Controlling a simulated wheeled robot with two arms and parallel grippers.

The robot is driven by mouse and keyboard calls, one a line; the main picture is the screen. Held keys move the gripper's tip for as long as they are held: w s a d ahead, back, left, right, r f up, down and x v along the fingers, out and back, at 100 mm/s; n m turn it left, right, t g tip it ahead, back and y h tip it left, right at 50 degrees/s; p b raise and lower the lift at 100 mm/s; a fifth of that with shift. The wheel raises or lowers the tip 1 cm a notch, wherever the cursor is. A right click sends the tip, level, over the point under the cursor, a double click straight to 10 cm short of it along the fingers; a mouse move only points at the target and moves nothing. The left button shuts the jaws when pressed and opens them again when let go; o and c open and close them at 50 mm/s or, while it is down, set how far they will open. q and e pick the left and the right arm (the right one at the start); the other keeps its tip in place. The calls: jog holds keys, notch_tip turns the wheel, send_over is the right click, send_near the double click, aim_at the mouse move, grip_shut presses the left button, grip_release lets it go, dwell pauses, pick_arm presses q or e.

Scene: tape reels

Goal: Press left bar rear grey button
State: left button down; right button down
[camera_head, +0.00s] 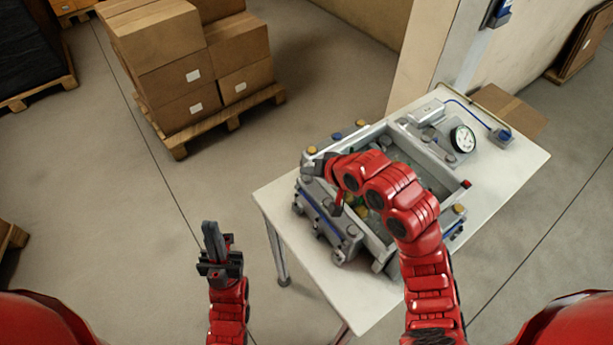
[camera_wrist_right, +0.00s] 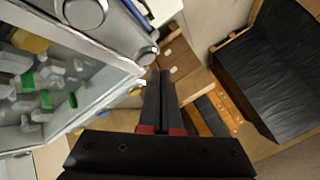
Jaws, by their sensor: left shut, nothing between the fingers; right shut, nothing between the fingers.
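A grey frame box (camera_head: 376,253) stands on the white table. Its left bar (camera_head: 325,225) carries grey round buttons and a blue strip. My right arm reaches over the box, and its gripper (camera_head: 316,166) is by the rear end of the left bar, partly hiding it. In the right wrist view my right gripper (camera_wrist_right: 160,74) is shut and empty, its tips close beside a grey button (camera_wrist_right: 147,55); I cannot tell whether they touch. A larger grey knob (camera_wrist_right: 85,12) is farther along the bar. My left gripper (camera_head: 212,240) is shut and empty, off the table's left side.
The box holds green, grey and yellow pieces (camera_wrist_right: 45,77). Yellow and blue knobs (camera_head: 337,136) line its rear. A round gauge (camera_head: 462,138) sits behind it on the table (camera_head: 510,165). Stacked cartons (camera_head: 160,45) stand on a pallet; floor lies clear between.

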jog(key=shift+f, duration=0.15)
jog(key=shift+f, duration=0.3)
jog(key=shift+f+b, duration=0.4)
jog(key=shift+b, duration=0.1)
dwell(0.6)
jog(key=shift+r, duration=0.1)
jog(key=shift+r+p, duration=0.5)
jog(key=shift+r, duration=0.2)
notch_tip(320, 180, up, 5)
jog(key=p, duration=0.2)
jog(key=shift+p, duration=0.35)
jog(key=shift+s, duration=0.1)
dwell(1.3)
